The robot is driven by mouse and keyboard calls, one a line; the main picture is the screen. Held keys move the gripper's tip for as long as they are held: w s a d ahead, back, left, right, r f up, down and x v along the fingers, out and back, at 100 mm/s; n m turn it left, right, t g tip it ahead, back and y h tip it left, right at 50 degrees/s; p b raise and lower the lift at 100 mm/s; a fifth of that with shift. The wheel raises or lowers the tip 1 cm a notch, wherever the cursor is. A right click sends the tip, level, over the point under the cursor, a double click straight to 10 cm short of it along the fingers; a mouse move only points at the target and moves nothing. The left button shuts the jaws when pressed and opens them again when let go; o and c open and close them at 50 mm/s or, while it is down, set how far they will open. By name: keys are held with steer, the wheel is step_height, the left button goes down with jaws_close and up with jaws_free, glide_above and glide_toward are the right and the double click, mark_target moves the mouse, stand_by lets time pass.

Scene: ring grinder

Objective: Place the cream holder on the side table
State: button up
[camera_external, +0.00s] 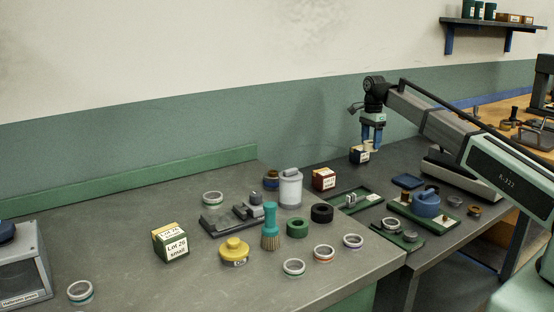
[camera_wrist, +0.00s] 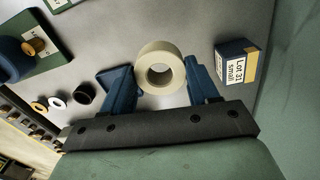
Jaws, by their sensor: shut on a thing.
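The cream holder (camera_wrist: 143,64), a thick round ring with a hole through it, sits between the blue fingers of my gripper (camera_wrist: 161,70) in the wrist view. My gripper is shut on it. In the external view my gripper (camera_external: 372,143) points down over the rear of the grey right-hand table (camera_external: 403,157); the holder is small and hard to make out there. A dark blue and cream box labelled Lot 31 small (camera_wrist: 238,64) stands on the grey surface right of the fingers. I cannot tell for certain which table is the side table.
A blue tray (camera_external: 408,181) and a green board with a blue round part (camera_external: 426,203) lie on the right-hand table. The left bench (camera_external: 120,215) carries boxes, rings, a brush (camera_external: 270,228) and a white canister (camera_external: 290,188). Bare grey surface surrounds the Lot 31 box.

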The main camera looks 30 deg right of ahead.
steer(key=shift+s+a+f+n, duration=0.1)
steer(key=shift+s+f+n, duration=0.05)
steer(key=shift+s+n, duration=0.35)
steer(key=shift+s+a+f+n, duration=0.1)
steer(key=shift+s+n, duration=0.35)
steer(key=shift+n, duration=0.05)
steer(key=n, duration=0.3)
steer(key=shift+w+f, duration=0.1)
steer(key=shift+w, duration=0.05)
steer(key=shift+f, duration=4.9)
steer(key=shift+f, duration=0.1)
steer(key=o, duration=1.1)
step_height(320, 180, up, 12)
steer(key=shift+r, duration=0.1)
